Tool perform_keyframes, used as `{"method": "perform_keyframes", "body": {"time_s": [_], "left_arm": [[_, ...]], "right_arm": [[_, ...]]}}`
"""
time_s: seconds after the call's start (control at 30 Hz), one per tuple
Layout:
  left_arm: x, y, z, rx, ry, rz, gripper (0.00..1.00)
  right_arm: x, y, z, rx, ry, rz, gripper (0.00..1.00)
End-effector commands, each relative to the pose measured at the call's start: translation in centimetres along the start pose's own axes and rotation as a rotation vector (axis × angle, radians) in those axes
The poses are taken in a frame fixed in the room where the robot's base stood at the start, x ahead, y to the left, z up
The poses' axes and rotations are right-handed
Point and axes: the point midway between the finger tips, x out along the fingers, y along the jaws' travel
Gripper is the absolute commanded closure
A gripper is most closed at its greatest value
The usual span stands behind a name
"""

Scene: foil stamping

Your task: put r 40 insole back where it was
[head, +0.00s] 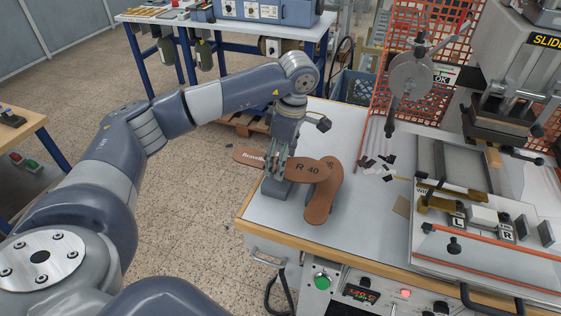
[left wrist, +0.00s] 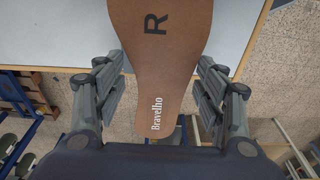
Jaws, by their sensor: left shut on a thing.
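The brown R 40 insole (head: 305,170) is over the left part of the worktable, with its "R 40" print facing up. Its narrower end, printed "Bravelho", sticks out left past my gripper. My left gripper (head: 281,160) points down and is shut on this insole. In the left wrist view, the insole (left wrist: 160,65) runs between the two fingers (left wrist: 158,105). A second brown insole (head: 322,203) lies partly under the R 40 insole's right end; most of its print is hidden. My right gripper is not in view.
The white worktable (head: 283,224) has a wooden edge. Dark scraps (head: 378,164) lie right of the insoles. The stamping press (head: 500,115) and its L/R fixture (head: 478,218) fill the right side, beside an orange mesh guard (head: 444,40). The table's front left is clear.

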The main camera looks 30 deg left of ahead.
Motion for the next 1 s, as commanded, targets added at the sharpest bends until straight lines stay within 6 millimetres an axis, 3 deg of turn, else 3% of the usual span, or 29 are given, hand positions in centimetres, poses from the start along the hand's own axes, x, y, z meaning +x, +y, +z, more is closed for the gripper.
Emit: {"method": "perform_keyframes", "body": {"time_s": [0.2,0.7,0.73,0.8,1.0], "left_arm": [[2.6,-0.1,0.4,0.000,0.002,-0.004,0.57],[3.7,-0.1,0.6,0.000,0.001,-0.001,0.57],[3.7,-0.1,0.6,0.000,0.001,-0.001,0.33],[3.5,-0.1,0.6,0.000,0.001,-0.001,0.17],[3.5,-0.1,0.6,0.000,0.001,-0.001,0.15]], "right_arm": [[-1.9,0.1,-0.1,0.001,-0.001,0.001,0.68],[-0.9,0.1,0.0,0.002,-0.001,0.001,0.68],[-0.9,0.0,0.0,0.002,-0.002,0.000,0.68],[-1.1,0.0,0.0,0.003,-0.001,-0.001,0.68],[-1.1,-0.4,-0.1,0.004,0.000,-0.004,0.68]]}}
